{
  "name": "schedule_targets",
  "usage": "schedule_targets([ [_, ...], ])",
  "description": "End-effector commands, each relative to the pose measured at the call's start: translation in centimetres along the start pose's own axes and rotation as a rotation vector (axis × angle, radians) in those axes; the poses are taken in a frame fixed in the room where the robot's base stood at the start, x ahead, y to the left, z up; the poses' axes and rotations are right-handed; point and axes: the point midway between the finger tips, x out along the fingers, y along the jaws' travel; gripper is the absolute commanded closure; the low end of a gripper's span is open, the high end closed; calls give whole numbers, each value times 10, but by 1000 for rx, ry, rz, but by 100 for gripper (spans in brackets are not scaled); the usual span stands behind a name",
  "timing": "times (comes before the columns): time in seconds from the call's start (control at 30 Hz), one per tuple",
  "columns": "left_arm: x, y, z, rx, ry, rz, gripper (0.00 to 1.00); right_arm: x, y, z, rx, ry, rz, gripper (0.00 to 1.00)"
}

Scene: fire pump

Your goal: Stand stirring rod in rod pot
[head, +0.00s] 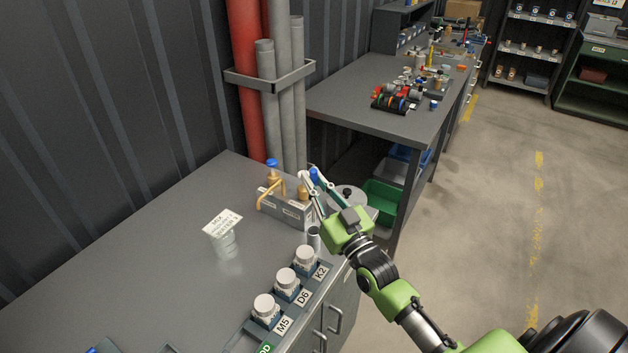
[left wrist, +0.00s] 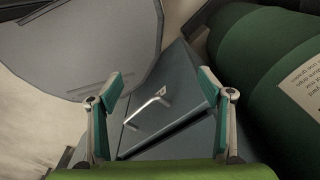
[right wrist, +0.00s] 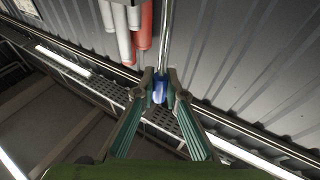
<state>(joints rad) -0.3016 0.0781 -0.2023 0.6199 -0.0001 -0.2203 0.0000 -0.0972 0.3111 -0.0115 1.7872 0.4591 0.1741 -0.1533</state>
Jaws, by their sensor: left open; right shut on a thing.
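My right gripper (head: 308,177) is above the far right part of the grey bench. In the right wrist view it (right wrist: 160,88) is shut on the stirring rod, a thin shiny rod (right wrist: 167,35) with a blue end (right wrist: 159,92) between the fingertips. The blue end also shows in the head view (head: 314,174); the rest of the rod is hard to make out there. A small grey metal cylinder (head: 314,238), possibly the rod pot, stands below the gripper near the bench's right edge, apart from it. My left gripper (left wrist: 160,90) is open and empty, and out of the head view.
A grey labelled rack (head: 288,209) holds a blue-topped amber bottle (head: 272,175) close to the right gripper. A clear beaker (head: 226,243) with a card stands mid-bench. Several white-lidded jars (head: 286,281) line the front tray. The bench's left is largely clear.

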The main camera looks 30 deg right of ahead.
Motion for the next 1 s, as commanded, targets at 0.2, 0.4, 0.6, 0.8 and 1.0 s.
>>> schedule_targets([
  [0.2,20,0,1,-1,1,-1,27,-6,0,20,-2,0,0,100],
  [0.4,31,-1,1,-3,3,-2,27,-10,0,36,0,0,0,100],
  [0.6,43,-1,2,-3,3,-2,27,-14,0,51,-2,0,0,100],
  [0.8,54,-2,2,-3,3,-3,27,-19,0,65,-1,0,0,100],
  [1.0,58,-2,3,-3,3,-3,27,-20,0,72,0,1,0,100],
])
